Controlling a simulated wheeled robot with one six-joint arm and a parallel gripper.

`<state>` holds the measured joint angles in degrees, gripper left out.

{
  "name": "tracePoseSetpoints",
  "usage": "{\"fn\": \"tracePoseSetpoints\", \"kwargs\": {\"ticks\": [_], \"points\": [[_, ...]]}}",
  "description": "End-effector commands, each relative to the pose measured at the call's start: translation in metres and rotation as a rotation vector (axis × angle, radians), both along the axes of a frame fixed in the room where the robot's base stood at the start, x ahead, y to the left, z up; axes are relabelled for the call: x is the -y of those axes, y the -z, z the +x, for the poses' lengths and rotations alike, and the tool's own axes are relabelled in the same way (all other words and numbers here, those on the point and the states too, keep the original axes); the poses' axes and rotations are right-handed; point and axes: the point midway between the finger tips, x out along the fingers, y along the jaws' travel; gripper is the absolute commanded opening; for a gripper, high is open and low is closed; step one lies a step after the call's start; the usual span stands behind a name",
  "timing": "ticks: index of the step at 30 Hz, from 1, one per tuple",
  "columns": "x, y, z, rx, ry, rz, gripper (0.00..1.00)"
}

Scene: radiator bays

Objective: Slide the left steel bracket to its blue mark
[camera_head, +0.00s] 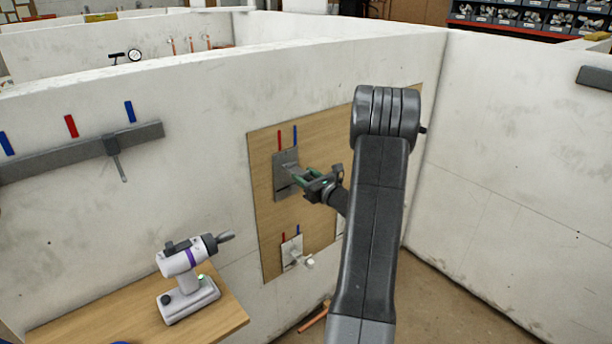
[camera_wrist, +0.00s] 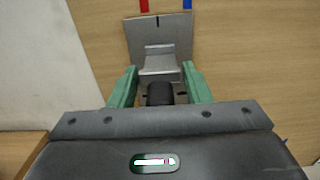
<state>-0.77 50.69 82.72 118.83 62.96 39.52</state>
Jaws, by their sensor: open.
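A steel bracket (camera_head: 115,153) hangs from a long grey rail (camera_head: 60,155) on the left wall, a little left of and below a blue mark (camera_head: 129,111). A red mark (camera_head: 71,126) and another blue mark (camera_head: 6,144) are further left. The rail runs out of the picture there, so I cannot tell if another bracket is on it. My gripper (camera_head: 300,176) is well right of this rail, at a grey plate (camera_head: 282,185) on a wooden board. In the wrist view, its open green fingers (camera_wrist: 158,88) stand either side of the plate's projecting metal part (camera_wrist: 160,62).
Red (camera_wrist: 143,5) and blue strips stand above the plate. Below is a smaller white fitting (camera_head: 292,252) with similar strips. A drill (camera_head: 187,275) stands on a wooden shelf (camera_head: 110,325) at lower left. White walls close the bay on the left and right.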

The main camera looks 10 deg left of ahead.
Motion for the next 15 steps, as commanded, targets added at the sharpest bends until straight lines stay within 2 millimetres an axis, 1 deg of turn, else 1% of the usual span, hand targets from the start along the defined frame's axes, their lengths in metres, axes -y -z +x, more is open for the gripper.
{"fn": "tracePoseSetpoints", "kwargs": {"ticks": [6,7,13,14,15], "points": [[-0.0002,0.0001,0.0003,0.000,0.000,0.000,0.44],[-0.0002,0.0001,0.0003,0.000,0.000,0.000,0.42],[0.0000,0.0000,0.0002,0.000,0.000,0.000,0.02],[0.0000,0.0000,0.0002,0.000,0.000,0.000,0.00],[0.0001,0.0000,0.0003,0.000,0.000,0.000,0.00]]}}
